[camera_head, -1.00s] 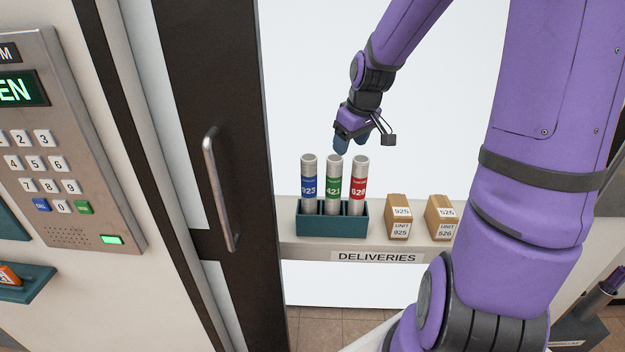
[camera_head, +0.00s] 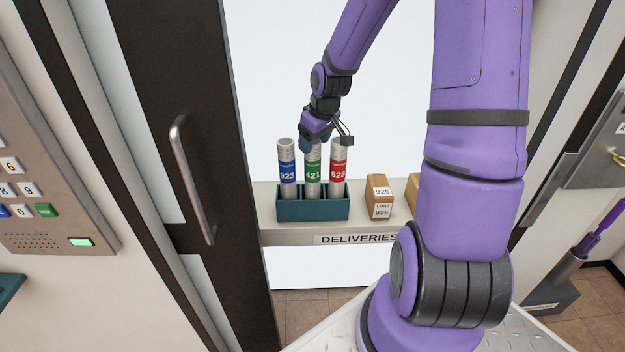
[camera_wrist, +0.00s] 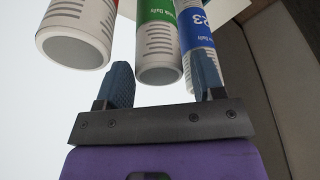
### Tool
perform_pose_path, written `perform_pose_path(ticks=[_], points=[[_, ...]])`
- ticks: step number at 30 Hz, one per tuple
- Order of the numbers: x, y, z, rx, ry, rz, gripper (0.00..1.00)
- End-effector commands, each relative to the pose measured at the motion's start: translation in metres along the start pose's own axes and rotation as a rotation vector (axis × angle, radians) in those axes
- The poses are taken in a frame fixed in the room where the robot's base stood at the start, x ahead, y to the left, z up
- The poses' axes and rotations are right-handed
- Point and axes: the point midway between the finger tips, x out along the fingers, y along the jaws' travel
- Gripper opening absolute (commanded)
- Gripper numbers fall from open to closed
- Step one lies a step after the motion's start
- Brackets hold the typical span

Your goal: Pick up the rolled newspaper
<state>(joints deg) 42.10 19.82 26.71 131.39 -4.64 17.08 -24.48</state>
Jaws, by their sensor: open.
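Three rolled newspapers stand upright in a teal holder (camera_head: 312,211): one with a blue 923 band (camera_head: 287,170), one with a green 421 band (camera_head: 312,176), one with a red 628 band (camera_head: 338,170). My gripper (camera_head: 308,145) is open at the top of the green roll, partly hiding it. In the wrist view, my gripper's fingers (camera_wrist: 163,72) appear on either side of the green roll's end (camera_wrist: 158,50). The red roll (camera_wrist: 80,32) is left of them; the blue roll (camera_wrist: 197,32) is partly behind the right finger. Contact cannot be told.
The holder stands on a shelf (camera_head: 285,238) labelled DELIVERIES. A small carton (camera_head: 379,197) marked 925 is right of it; another carton (camera_head: 412,190) is partly hidden by my arm. A dark door frame with a handle (camera_head: 190,180) stands close on the left.

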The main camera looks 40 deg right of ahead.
Motion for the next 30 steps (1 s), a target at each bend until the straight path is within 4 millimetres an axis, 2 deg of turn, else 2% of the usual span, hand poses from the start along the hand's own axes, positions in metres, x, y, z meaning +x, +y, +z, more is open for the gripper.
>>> perform_pose_path(ticks=[7, 17, 18, 25, 30], points=[[0.031, 0.001, -0.003, -0.003, -0.002, -0.002, 0.62], [0.038, 0.002, -0.003, 0.000, 0.000, 0.000, 0.62], [0.038, 0.002, -0.003, 0.000, 0.000, 0.000, 0.60], [0.037, 0.002, -0.003, 0.000, 0.000, 0.000, 0.08], [0.037, 0.002, -0.003, 0.000, 0.000, 0.000, 0.08]])
